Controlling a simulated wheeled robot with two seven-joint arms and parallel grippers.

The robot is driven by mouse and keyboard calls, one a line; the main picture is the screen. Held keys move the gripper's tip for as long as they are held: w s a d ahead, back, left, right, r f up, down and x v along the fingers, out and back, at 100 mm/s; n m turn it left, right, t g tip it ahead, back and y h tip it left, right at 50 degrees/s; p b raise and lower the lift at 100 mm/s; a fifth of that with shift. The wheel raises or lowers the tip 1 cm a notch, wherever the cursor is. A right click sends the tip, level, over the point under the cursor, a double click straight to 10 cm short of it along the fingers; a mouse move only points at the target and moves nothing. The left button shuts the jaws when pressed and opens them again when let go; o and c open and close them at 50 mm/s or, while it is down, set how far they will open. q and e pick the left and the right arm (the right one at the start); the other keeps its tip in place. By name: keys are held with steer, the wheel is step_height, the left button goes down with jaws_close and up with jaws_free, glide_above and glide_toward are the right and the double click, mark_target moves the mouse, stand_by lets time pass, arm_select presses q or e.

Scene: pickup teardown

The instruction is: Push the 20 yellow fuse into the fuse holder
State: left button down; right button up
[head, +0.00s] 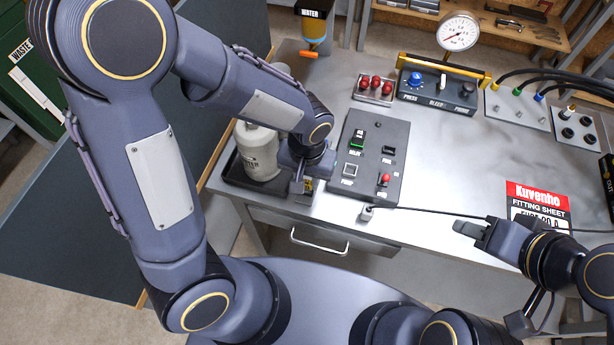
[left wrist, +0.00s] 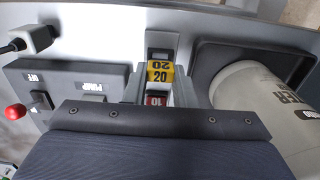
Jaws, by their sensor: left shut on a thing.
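The yellow fuse (left wrist: 160,72), marked 20, is between the two fingers of my left gripper (left wrist: 160,88) in the left wrist view. The gripper is shut on it. A narrow grey block with a dark slot (left wrist: 162,42), which looks like the fuse holder, lies just beyond the fuse. A red fuse marked 10 (left wrist: 155,100) shows on the near side. Whether the yellow fuse is seated or above the holder, I cannot tell. In the head view my left gripper (head: 299,184) is low at the bench's front edge. My right gripper (head: 470,230) is away at the right; its jaw gap is unclear.
A white bottle (head: 258,150) in a black tray (head: 228,174) stands left of my left gripper. A grey switch panel (head: 374,158) with a red lever is on its right.

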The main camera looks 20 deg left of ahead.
mark_target(307, 180)
arm_select(q)
steer(key=shift+r, duration=0.2)
arm_select(e)
steer(key=shift+r, duration=0.1)
